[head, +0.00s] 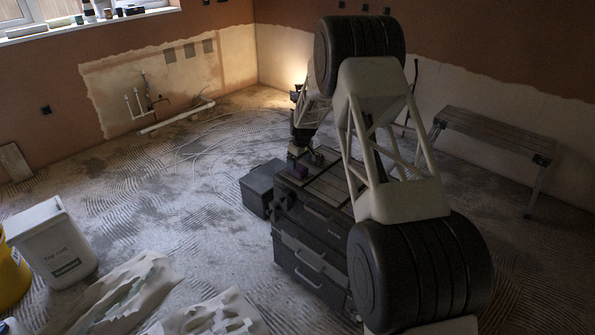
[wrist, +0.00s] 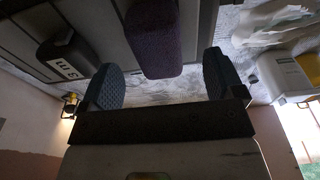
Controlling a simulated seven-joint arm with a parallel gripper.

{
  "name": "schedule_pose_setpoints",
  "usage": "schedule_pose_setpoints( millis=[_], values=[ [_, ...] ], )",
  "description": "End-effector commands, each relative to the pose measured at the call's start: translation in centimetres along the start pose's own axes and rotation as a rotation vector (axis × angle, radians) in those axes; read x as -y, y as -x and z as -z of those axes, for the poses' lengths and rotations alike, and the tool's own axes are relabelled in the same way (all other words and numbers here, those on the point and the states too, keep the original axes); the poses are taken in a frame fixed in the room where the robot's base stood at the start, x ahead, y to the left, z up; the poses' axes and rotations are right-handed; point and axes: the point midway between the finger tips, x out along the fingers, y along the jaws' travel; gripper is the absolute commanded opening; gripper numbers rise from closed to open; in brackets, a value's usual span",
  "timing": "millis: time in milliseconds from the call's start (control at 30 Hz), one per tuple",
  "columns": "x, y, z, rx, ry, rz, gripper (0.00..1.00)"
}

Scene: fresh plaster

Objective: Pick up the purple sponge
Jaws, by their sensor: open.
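The purple sponge (wrist: 153,42) is a dark purple block at the top middle of the wrist view. In the head view it is a small purple patch (head: 294,173) at the near left edge of the dark tool chest's top (head: 325,187). My gripper (wrist: 162,62) is open, with one padded finger on each side of the sponge's near end. A gap shows between the sponge and each finger. In the head view my gripper (head: 314,157) is small and dark, close to the sponge, and partly hidden by my arm.
A black item with a white marked label (wrist: 67,60) lies left of the sponge in the wrist view. A dark box (head: 262,187) stands beside the chest. A white bucket (head: 52,243) and crumpled sheets (head: 125,290) are on the floor. A bench (head: 495,133) stands right.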

Motion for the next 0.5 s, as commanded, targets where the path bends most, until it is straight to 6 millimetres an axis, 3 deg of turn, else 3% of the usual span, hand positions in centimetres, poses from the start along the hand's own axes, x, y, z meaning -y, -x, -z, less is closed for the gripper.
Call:
schedule_pose_setpoints(
  millis=[233, 500],
  values=[
    [-0.1, -0.7, 0.1, 0.001, 0.000, 0.000, 0.87],
    [-0.3, -3.0, 0.3, 0.001, 0.000, 0.001, 0.87]
  ],
)
